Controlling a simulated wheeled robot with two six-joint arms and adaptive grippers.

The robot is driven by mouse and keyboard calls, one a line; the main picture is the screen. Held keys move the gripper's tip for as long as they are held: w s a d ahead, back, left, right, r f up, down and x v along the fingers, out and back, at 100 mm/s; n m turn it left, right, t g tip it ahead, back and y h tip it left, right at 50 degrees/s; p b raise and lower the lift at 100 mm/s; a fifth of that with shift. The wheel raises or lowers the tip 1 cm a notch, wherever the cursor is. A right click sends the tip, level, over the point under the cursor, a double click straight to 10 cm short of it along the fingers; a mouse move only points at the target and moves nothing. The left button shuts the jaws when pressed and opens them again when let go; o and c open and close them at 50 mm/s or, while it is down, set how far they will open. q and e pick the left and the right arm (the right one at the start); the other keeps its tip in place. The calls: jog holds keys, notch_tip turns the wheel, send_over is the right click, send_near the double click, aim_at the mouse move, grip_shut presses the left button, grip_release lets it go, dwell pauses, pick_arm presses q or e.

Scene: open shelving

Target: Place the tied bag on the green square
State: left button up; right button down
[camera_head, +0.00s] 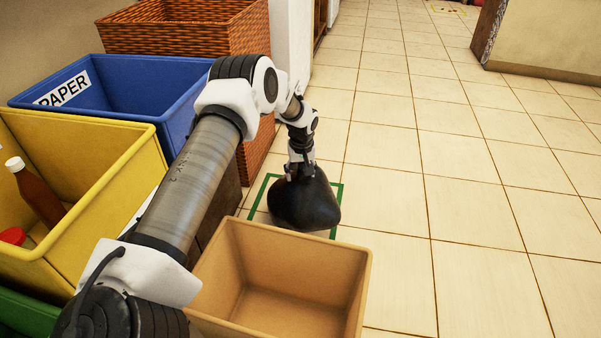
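The tied bag (305,204) is black and rounded, at the middle of the head view, over the green square (337,187) outlined on the tiled floor. My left gripper (299,172) points down at the bag's top, and its fingertips are hidden against the dark bag. The gripper appears closed around the bag's tied top. The bag covers part of the outline, and I cannot tell whether it touches the floor. My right gripper is not in view.
An empty tan box (352,258) stands in front of the square. A yellow bin (120,170) holding a bottle (38,195), a blue PAPER bin (150,100) and a wicker basket (190,35) line the left. Open tiled floor (480,200) lies to the right.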

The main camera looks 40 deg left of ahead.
pick_arm(q)
jog(key=r+p, duration=0.2)
jog(key=r, duration=0.2)
jog(key=r+p, duration=0.2)
jog(key=r, duration=0.1)
jog(key=d+r+p, duration=0.1)
jog(key=r+p, duration=0.2)
jog(key=r, duration=0.1)
jog(key=shift+s+r, duration=0.3)
jog(key=shift+s, duration=0.1)
jog(key=shift+r, duration=0.25)
